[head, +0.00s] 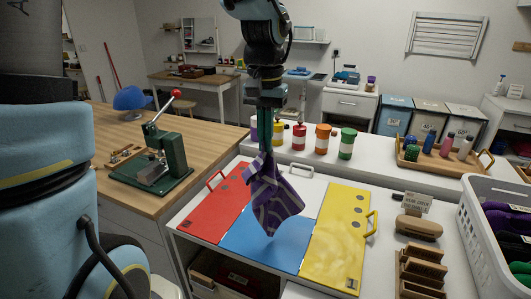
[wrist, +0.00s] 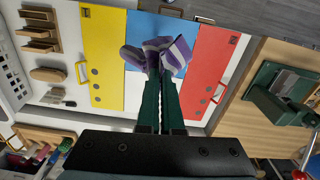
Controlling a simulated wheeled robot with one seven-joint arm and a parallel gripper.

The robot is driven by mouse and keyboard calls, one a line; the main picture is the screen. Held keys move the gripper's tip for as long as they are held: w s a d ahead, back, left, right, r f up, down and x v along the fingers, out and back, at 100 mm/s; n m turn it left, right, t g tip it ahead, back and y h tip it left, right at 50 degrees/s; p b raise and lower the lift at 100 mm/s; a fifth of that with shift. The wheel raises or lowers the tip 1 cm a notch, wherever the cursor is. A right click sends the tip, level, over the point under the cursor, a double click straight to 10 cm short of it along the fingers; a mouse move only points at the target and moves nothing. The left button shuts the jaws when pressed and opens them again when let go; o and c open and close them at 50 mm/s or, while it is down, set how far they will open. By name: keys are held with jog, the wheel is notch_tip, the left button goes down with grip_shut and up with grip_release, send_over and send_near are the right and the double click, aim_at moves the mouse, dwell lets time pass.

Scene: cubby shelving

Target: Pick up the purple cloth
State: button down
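The purple cloth (head: 272,199) has pale stripes and hangs crumpled from my gripper (head: 262,150) in the head view. It hangs in the air above the blue panel (head: 262,243), and its lower corner points down. In the wrist view the cloth (wrist: 172,55) is bunched at the fingertips of my gripper (wrist: 158,75). The two green fingers are close together, shut on the cloth. The part of the cloth between the fingers is hidden.
Red (head: 212,212) and yellow (head: 340,235) panels flank the blue one on the white counter. Several coloured jars (head: 322,137) stand behind. A white basket (head: 485,240) and wooden holders (head: 422,270) are at right. A green press (head: 160,160) stands on the wooden table at left.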

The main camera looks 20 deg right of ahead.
notch_tip(320, 180, up, 8)
jog(key=shift+r, duration=0.2)
